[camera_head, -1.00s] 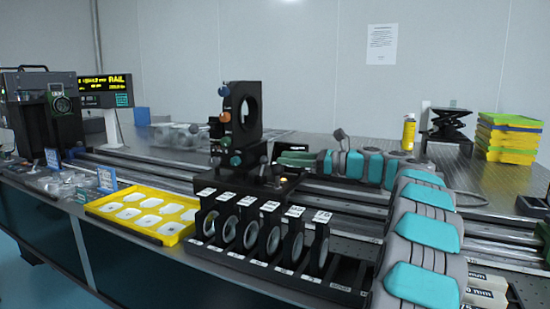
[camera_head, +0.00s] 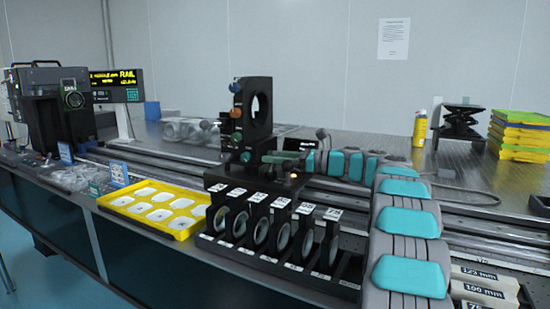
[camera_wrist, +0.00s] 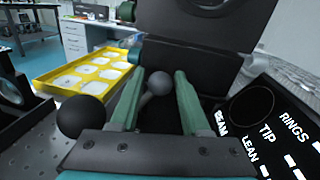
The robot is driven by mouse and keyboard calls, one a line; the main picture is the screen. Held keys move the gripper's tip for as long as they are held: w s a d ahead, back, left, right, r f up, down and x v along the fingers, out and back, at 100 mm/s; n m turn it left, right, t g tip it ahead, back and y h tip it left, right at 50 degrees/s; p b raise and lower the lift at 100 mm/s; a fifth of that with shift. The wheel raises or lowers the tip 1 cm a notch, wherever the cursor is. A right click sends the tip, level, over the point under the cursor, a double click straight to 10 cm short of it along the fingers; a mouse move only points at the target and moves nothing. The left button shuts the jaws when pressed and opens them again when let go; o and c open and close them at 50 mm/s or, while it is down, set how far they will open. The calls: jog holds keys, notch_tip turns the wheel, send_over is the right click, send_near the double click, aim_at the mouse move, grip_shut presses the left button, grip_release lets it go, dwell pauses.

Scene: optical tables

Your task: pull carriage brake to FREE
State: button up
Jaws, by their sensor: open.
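The carriage (camera_head: 250,115) is a black upright mount with a large round opening and coloured knobs, standing on the rail behind the lens rack. My gripper (camera_head: 275,158) is at its right side, fingers pointing left. In the wrist view my gripper (camera_wrist: 159,76) is open, with green fingers either side of a grey ball knob (camera_wrist: 158,83) on a short lever. The knob lies between the fingers with gaps visible on both sides. A black ball knob (camera_wrist: 80,117) stands outside the left finger. No brake or FREE marking is readable, so I cannot confirm which knob is the brake.
A label panel (camera_wrist: 275,125) reading RINGS, TIP, BEAM and LEAN lies right of my fingers. A rack of ring lenses (camera_head: 270,235) stands in front of the carriage, with a yellow tray (camera_head: 155,207) to its left. A lit display (camera_head: 115,85) stands at the far left.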

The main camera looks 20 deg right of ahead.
grip_shut()
dwell(0.4)
jog(key=shift+s+a+r+n, duration=0.1)
jog(key=shift+a+r+n, duration=0.15)
jog(key=shift+n, duration=0.15)
jog(key=shift+s+n, duration=0.1)
jog(key=shift+n, duration=0.2)
